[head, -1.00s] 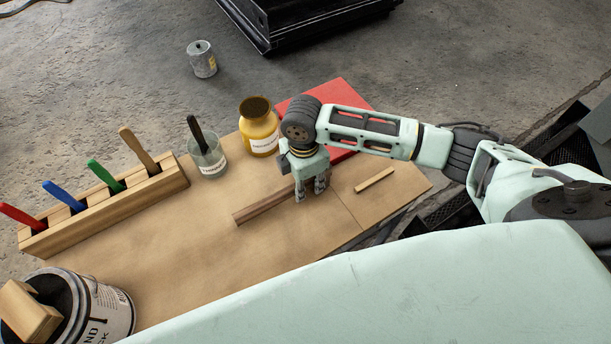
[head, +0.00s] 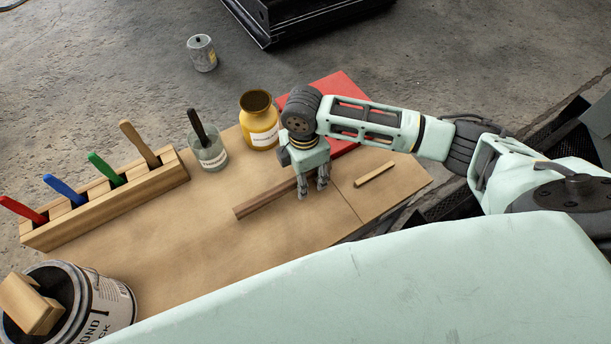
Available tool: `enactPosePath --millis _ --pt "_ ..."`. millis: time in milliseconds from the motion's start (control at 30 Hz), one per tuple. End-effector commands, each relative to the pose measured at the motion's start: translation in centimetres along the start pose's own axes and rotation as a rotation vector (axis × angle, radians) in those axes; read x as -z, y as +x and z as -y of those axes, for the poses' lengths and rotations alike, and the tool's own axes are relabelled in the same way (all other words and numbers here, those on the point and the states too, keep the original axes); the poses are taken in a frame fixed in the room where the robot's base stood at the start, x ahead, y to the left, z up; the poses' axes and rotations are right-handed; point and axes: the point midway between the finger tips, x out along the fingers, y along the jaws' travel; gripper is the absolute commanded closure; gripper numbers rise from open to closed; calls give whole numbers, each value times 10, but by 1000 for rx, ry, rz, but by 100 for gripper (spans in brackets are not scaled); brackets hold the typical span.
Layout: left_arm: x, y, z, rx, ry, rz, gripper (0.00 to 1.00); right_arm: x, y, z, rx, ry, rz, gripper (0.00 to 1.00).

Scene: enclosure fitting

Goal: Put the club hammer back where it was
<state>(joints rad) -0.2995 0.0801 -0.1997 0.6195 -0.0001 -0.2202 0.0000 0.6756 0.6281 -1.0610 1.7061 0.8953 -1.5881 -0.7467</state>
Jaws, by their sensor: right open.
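No club hammer can be made out for certain. A dark brown wooden bar (head: 262,200) lies on the tan worktop (head: 200,250), its far part hidden by my right gripper. My right gripper (head: 313,190) points down over that end, open, with nothing visible between its fingers. A short pale wooden stick (head: 375,174) lies to its right. A wooden rack (head: 110,203) at the left holds red, blue, green and plain wooden handles (head: 138,143). A wooden block-like piece (head: 28,305) sticks out of a bucket (head: 105,305) at bottom left. My left gripper is not in view.
A glass jar (head: 211,158) with a dark handle and a yellow jar (head: 259,125) stand at the worktop's back edge. A red board (head: 335,90) lies partly behind my right arm. The worktop's middle is clear.

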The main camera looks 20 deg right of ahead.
Motion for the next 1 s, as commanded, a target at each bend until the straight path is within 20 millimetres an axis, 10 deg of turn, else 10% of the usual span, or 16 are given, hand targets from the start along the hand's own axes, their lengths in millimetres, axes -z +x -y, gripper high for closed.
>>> enactPosePath --millis 500,1000 --pt "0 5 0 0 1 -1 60 0 -100 -1 -5 -1 -1 56" --pt "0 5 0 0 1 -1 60 0 -114 0 -2 0 -1 56"
